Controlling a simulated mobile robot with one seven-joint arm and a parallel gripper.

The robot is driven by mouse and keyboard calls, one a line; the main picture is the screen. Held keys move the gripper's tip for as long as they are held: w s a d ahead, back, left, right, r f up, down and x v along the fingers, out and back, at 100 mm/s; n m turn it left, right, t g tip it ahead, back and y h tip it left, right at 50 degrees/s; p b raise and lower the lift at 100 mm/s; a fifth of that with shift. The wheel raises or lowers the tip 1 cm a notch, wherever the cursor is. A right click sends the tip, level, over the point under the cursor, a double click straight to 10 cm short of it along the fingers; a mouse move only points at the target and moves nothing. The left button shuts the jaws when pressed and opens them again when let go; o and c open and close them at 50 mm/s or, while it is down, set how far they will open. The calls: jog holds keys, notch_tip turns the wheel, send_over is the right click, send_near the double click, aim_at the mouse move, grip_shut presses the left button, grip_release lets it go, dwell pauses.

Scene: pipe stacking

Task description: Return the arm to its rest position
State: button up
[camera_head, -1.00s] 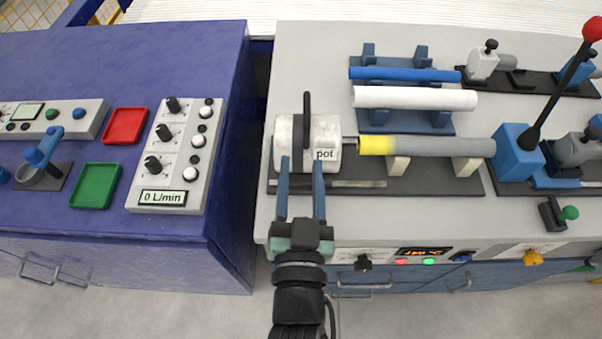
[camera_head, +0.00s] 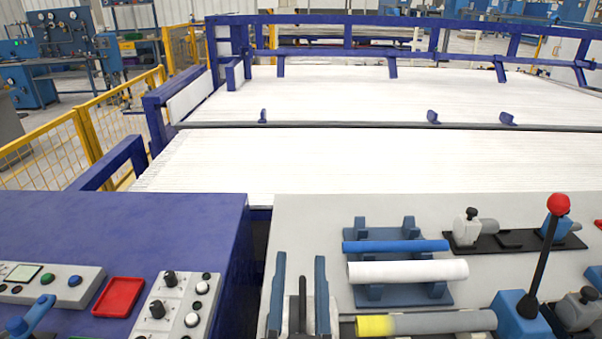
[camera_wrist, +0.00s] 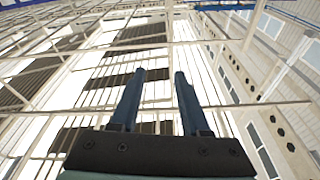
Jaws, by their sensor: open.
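My gripper (camera_head: 300,285) is open and empty, with its two blue fingers pointing up at the bottom middle of the head view. The rest of my arm is out of the head view.
A blue rack holds a blue pipe (camera_head: 396,246) and a white pipe (camera_head: 408,271). A grey pipe with a yellow end (camera_head: 428,323) lies in front. A black lever with a red knob (camera_head: 558,204) stands at the right. A blue control desk (camera_head: 120,225) is at the left.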

jog(key=s+r+n+t+p, duration=0.1)
jog(key=s+r+t+p, duration=0.1)
jog(key=r, duration=1.8)
jog(key=s+r+n+t+p, duration=0.1)
jog(key=s+r+t+p, duration=0.2)
jog(key=r, duration=1.6)
jog(key=shift+s+r+t+p, duration=0.4)
jog(key=shift+s+t, duration=0.25)
jog(key=shift+t, duration=0.25)
